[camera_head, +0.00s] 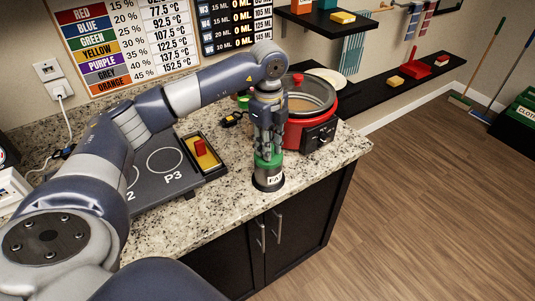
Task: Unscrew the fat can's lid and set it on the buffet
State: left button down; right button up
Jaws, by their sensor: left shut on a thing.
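The fat can (267,181) stands upright on the granite counter near its front edge. I cannot tell whether the lid is still threaded on. My right gripper is not in view. No surface is marked as the buffet; the granite counter (222,212) sits on dark cabinets.
A red stockpot cooker (312,133) stands close behind and right of the can. A dark hob (160,160) and a tray with a red and yellow item (202,148) are to the left. A black shelf (385,92) runs along the wall. Some counter in front of the hob is clear.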

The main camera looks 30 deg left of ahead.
pick_arm(q)
jog(key=shift+n, duration=0.9)
jog(key=n+p, duration=0.1)
jog(key=n, duration=0.1)
jog(key=shift+n, duration=1.3)
jog(key=n+p, duration=0.1)
jog(key=n, duration=0.1)
jog(key=shift+r+n+p, duration=0.1)
jog(key=shift+n+p, duration=0.2)
jog(key=shift+p, duration=0.05)
jog(key=shift+n, duration=1)
